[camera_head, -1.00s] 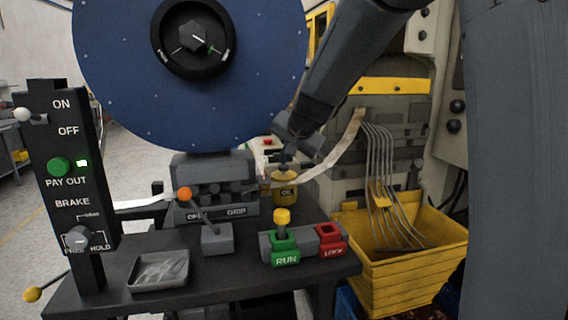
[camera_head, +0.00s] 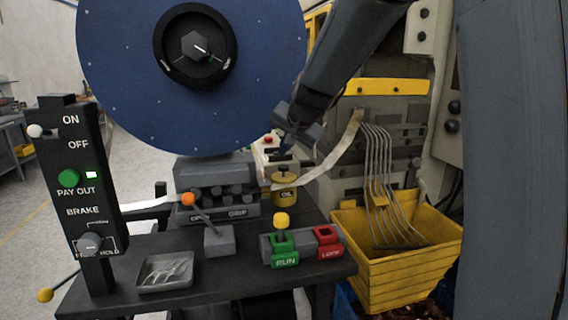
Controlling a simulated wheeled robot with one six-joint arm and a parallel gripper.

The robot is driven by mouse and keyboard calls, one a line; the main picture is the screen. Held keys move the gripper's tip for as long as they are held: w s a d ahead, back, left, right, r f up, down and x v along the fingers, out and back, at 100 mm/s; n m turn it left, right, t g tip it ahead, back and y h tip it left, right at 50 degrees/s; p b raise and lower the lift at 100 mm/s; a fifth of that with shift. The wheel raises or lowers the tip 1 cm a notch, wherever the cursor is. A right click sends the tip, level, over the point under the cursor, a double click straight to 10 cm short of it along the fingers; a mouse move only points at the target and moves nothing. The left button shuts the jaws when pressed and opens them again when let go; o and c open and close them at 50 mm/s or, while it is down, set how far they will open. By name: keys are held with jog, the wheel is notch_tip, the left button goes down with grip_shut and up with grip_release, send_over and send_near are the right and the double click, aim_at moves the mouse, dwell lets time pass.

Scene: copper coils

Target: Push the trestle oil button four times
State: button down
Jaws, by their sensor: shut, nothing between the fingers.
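The yellow oil pot (camera_head: 284,192), marked OIL, stands at the back of the dark bench, with a small knob on its top. I take this to be the oil button. My gripper (camera_head: 285,152) is shut and empty, pointing down just above the knob. A small gap seems to show between the fingertips and the knob. The fingertips are small and dark here, so their exact distance from it is hard to judge.
A pale strip (camera_head: 335,160) runs close to the right of the pot. The grey grip block (camera_head: 215,180) stands to the left. In front are the green RUN block (camera_head: 284,250) with a yellow-topped lever and the red LOCK block (camera_head: 328,242). A yellow bin (camera_head: 400,280) stands at right.

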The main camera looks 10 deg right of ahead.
aim_at(284, 168)
jog(key=shift+r+p, duration=1.3)
jog(key=shift+r, duration=0.35)
jog(key=shift+a, duration=0.1)
dwell(1.2)
